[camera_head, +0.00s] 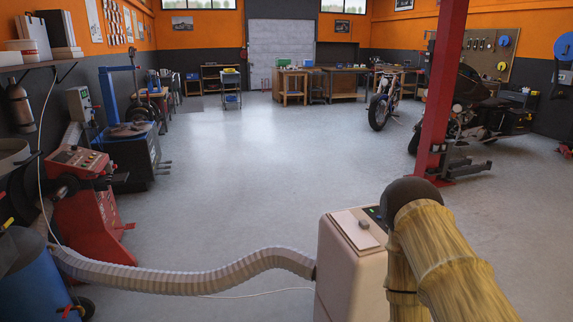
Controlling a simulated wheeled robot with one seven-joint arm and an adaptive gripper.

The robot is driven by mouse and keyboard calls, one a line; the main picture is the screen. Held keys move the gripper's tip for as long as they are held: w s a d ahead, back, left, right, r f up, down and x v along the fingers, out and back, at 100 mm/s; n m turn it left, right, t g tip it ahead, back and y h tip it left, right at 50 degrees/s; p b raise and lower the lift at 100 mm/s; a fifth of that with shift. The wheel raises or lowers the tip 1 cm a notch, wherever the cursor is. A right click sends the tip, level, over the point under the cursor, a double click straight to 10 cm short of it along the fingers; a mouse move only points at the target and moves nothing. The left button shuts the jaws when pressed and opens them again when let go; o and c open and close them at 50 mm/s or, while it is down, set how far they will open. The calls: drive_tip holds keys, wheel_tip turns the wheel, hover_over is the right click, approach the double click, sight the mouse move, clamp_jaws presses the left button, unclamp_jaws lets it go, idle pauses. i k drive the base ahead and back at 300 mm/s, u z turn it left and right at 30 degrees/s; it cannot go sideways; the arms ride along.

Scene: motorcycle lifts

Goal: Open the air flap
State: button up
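A pale beige box-shaped unit (338,270) stands on the floor at the lower middle right. On its top lies a light flat panel, which looks like the air flap (352,236), with a small grey knob-like piece (364,224) on it. The panel appears to lie flat, but its exact angle is hard to tell. A dark control strip with a green light (376,213) sits beside it. Bamboo-textured links with a dark round joint, seemingly my arm, cover the unit's right side. My gripper's fingers do not show.
A ribbed grey hose (190,279) runs from the unit's left side to the left. A red machine (85,205) and a blue drum (35,285) stand at left. A red lift post (440,95) and motorcycles stand at right. The middle floor is clear.

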sight(356, 231)
drive_tip(key=z, duration=2.5)
drive_tip(key=i, duration=3.6)
drive_tip(key=u, duration=3.55)
